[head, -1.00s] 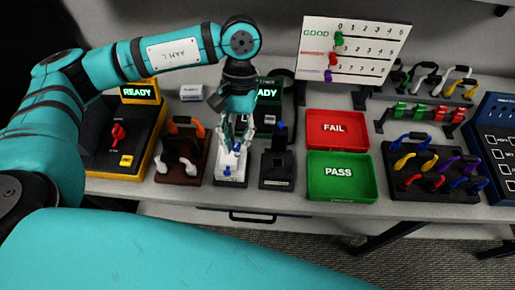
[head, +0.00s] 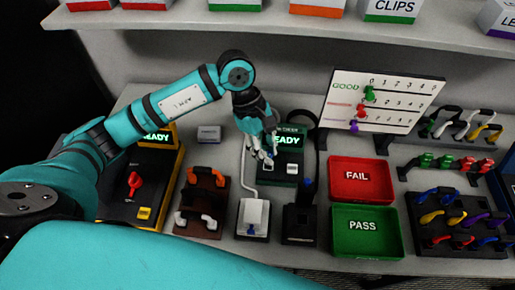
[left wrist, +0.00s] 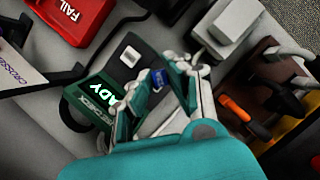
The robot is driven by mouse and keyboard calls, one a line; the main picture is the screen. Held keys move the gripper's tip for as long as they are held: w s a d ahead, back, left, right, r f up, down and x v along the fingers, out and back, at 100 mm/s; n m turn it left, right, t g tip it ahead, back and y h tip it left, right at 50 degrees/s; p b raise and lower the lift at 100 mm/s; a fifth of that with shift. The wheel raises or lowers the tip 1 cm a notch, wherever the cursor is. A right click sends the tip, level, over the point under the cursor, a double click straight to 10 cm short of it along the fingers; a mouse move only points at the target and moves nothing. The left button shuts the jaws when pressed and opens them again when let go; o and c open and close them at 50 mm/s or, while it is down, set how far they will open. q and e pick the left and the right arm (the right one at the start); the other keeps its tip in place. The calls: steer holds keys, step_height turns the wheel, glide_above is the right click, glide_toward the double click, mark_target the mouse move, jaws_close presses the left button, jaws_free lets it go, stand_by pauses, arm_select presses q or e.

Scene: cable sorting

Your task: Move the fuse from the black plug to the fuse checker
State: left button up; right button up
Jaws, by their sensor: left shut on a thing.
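My left gripper (head: 266,152) is shut on a small blue piece, which I take to be the fuse (left wrist: 158,78); the fingertips partly hide it. The gripper is in front of the green fuse checker (head: 291,180), whose screen reads READY; the checker also shows in the left wrist view (left wrist: 92,88). The held piece looks above the checker; I cannot tell if it touches. The black plug (head: 299,222) stands on the table right of a white plug (head: 253,215). My right gripper is not in view.
A red FAIL tray (head: 335,202) and a green PASS tray (head: 340,248) lie to the right. A yellow-edged box (head: 146,212) and a brown cable stand (head: 211,194) are at left. A scoreboard (head: 395,90) stands behind; a shelf (head: 260,27) hangs above.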

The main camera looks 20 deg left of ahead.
arm_select(q)
steer(key=n, duration=0.2)
steer(key=shift+w+n+t, duration=0.3)
steer(key=shift+w+t, duration=0.05)
steer(key=shift+t, duration=0.05)
steer(key=f+n, duration=0.1)
steer(key=w+f+n+t, duration=0.1)
steer(key=f+n, duration=0.1)
steer(key=n, duration=0.1)
steer(key=shift+w+a+f+t+b, duration=0.3)
steer(key=shift+f+t+b, duration=0.05)
steer(key=shift+t+b, duration=0.05)
steer(key=shift+f+b, duration=0.65)
steer(key=shift+f, duration=0.15)
steer(key=shift+f+b, duration=0.25)
steer(key=shift+b, duration=0.05)
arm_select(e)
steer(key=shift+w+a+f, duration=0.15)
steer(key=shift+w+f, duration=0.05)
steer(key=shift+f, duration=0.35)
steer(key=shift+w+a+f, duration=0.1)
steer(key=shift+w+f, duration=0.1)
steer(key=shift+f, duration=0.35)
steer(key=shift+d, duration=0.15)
